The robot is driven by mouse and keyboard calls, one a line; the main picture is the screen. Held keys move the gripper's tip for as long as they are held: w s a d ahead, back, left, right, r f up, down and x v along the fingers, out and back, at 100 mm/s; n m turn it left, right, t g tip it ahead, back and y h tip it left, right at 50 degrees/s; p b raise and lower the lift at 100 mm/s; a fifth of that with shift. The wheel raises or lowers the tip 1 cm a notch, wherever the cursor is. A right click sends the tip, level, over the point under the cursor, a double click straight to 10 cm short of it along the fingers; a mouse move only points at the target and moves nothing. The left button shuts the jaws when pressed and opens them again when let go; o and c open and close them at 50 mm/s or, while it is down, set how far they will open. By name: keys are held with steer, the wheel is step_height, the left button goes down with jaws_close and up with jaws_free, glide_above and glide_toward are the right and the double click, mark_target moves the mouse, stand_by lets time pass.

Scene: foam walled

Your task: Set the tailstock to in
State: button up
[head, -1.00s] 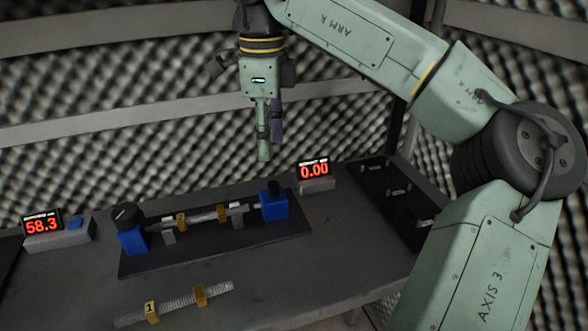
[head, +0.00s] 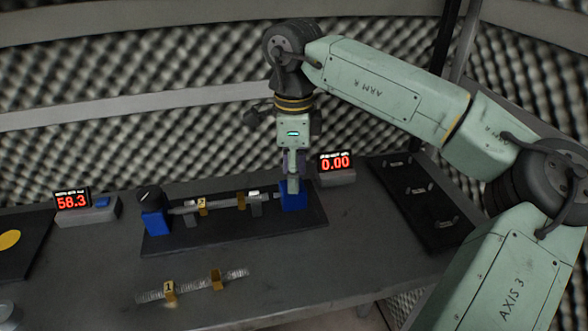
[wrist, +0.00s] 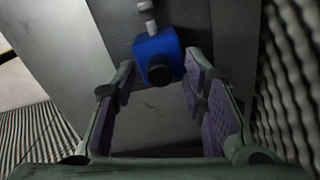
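The tailstock is a blue block (head: 294,200) at the right end of the dark fixture plate (head: 235,237). In the wrist view the block (wrist: 158,47) shows with its black knob (wrist: 160,73) facing me. My gripper (head: 292,186) points down right at the tailstock and hides its top in the head view. In the wrist view its two purple-padded fingers (wrist: 158,82) are apart, one on each side of the knob, with nothing held. Contact with the knob cannot be told. A rod marked 2 (head: 215,204) lies in line between the tailstock and the left blue block (head: 156,222).
The left block carries a black dial (head: 149,194). A display reading 58.3 (head: 72,201) stands at left, one reading 0.00 (head: 335,163) just right of my gripper. A rod marked 1 (head: 195,287) lies in front. A black tool mat (head: 420,205) is at right.

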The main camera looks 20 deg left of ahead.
steer(key=shift+f, duration=0.2)
steer(key=shift+c, duration=0.3)
jaws_close()
stand_by(0.5)
